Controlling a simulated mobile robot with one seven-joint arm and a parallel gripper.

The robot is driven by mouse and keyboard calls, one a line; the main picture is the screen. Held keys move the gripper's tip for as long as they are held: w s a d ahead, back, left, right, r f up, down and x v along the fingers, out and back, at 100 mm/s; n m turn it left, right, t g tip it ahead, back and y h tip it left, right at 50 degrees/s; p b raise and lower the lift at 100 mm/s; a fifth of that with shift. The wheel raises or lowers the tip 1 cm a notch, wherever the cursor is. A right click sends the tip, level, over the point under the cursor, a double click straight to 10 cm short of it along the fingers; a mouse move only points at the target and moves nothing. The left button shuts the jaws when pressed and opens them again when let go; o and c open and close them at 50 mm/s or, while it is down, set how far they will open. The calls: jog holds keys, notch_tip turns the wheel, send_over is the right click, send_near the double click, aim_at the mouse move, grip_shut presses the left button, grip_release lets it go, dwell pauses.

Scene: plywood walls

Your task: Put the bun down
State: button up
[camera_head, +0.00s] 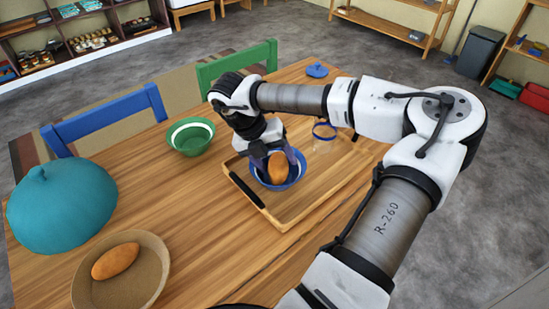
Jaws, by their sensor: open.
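An orange-brown bun (278,168) is at the blue bowl (293,181), which stands on the wooden tray (276,219). My gripper (274,158) is open directly above the bowl, with its fingers around the upper part of the bun. The fingers hide part of the bun and of the bowl's back rim. I cannot tell whether the bun rests on the bowl's bottom. A second bun (115,261) lies in a tan bowl (140,292) at the front left.
A green bowl (191,140) with a white band stands left of the tray. A teal domed lid (63,205) is at the left. A blue-rimmed glass (324,131) stands near the tray's back right. A small blue lid (317,70) lies at the back. Bare table (205,235) shows left of the tray.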

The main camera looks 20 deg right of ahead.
jog(key=b+v, duration=0.1)
jog(key=v, duration=1.1)
jog(key=shift+r+b, duration=0.3)
jog(key=shift+r, duration=0.1)
jog(key=shift+s+f, duration=0.1)
